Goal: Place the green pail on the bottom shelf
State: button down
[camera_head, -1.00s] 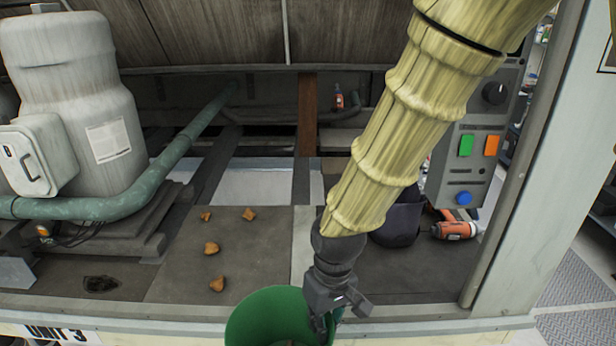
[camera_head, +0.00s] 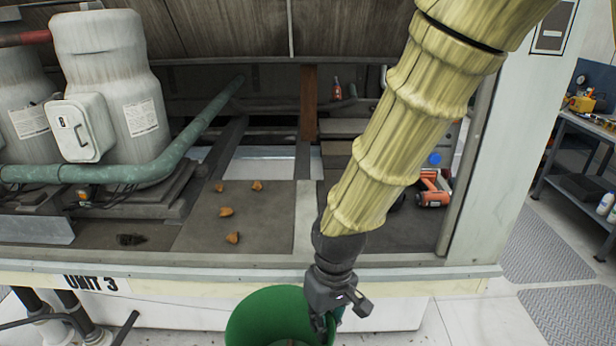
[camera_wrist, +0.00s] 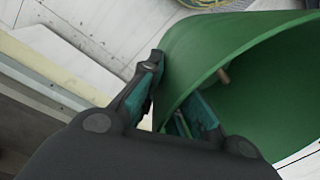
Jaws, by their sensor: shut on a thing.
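The green pail (camera_head: 268,318) is at the bottom centre of the head view, in front of the unit's front edge. My gripper (camera_head: 326,322) is shut on its rim at the right side. In the wrist view the pail (camera_wrist: 215,45) is tilted and fills the right side, with my gripper's fingers (camera_wrist: 165,105) on either side of its wall. Something small and brownish shows inside the pail, but I cannot tell what it is. The lower part of the pail is cut off by the frame. A shelf unit (camera_head: 575,125) stands at the far right; its bottom shelf (camera_head: 583,190) holds a few items.
The unit's deck (camera_head: 270,225) holds several brown lumps (camera_head: 227,212). An orange drill (camera_head: 432,190) lies at its right, near the white corner post (camera_head: 500,140). Grey compressors stand at left. Open floor with a grey mat (camera_head: 560,245) lies at right.

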jog(key=shift+s+f, duration=0.15)
jog(key=w+d+f+m, duration=0.2)
jog(key=w+d+f, duration=0.3)
jog(key=d+f, duration=0.2)
jog(key=w+d+f+m+b, duration=0.1)
jog(key=w+d+f+m, duration=0.2)
jog(key=f, duration=0.9)
jog(key=w+d, duration=0.3)
jog(key=d, duration=0.1)
jog(key=shift+d+m+t, duration=0.3)
jog(key=shift+d, duration=0.05)
jog(key=shift+d+f, duration=0.1)
